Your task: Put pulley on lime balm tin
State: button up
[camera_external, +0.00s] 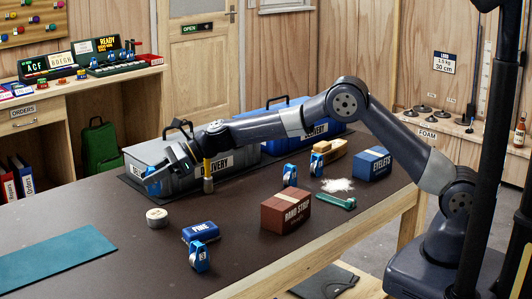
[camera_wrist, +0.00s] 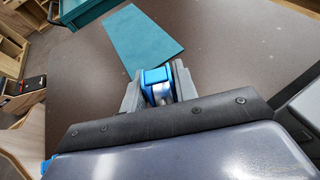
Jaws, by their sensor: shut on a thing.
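My gripper (camera_external: 160,172) is shut on a blue pulley (camera_wrist: 157,77). In the wrist view the pulley sits between the two grey fingers (camera_wrist: 157,92), with a silvery part showing below its blue top. In the external view the gripper is raised over the table's left side, in front of the grey delivery box, and the pulley is mostly hidden. A small round pale tin (camera_external: 157,218) lies on the table below the gripper, apart from it. Its label is too small to read, so I cannot tell whether it is the lime balm tin.
A blue block marked PINE (camera_external: 201,231) and another blue pulley (camera_external: 199,257) lie right of the tin.

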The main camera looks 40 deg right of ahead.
aim_at(156, 194)
notch_tip(156, 194, down, 6)
jog(key=shift+r+b, duration=0.1)
jog(key=shift+b, duration=0.25)
jog(key=shift+f, duration=0.2)
jog(key=o, duration=1)
jog(key=shift+r, duration=0.2)
jog(key=shift+d, duration=0.2)
jog(key=b+v, duration=0.1)
jog(key=v, duration=1)
jog(key=shift+s+d+r+b, duration=0.15)
jog(key=shift+s+d+b, duration=0.05)
jog(key=shift+d+b, duration=0.1)
jog(key=shift+o, duration=0.5)
